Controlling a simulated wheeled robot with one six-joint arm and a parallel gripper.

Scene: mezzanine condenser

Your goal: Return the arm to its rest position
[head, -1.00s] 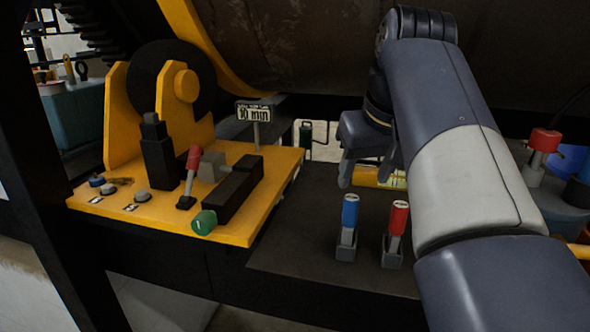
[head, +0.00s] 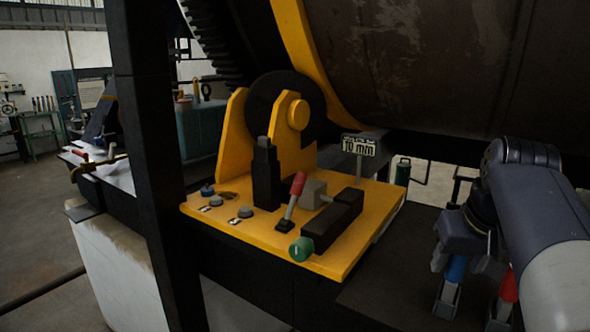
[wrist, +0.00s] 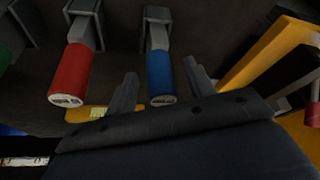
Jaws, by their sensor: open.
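My gripper (head: 464,262) is at the right of the head view, in front of the blue-handled lever (head: 457,269) and left of the red-handled lever (head: 508,290). In the wrist view my gripper (wrist: 161,87) has its two fingers spread, open and empty. The blue handle (wrist: 160,76) appears between the fingers there, but I cannot tell how far beyond them it is. The red handle (wrist: 71,75) is to its left. In the head view the gripper and arm partly hide both levers.
A yellow control panel (head: 372,222) with a red-topped lever (head: 298,184), a green knob (head: 301,249) and a "10 mm" sign (head: 358,146) stands left of my gripper. A black post (head: 150,150) rises further left. The large drum (head: 420,60) hangs above. Open floor shows at far left.

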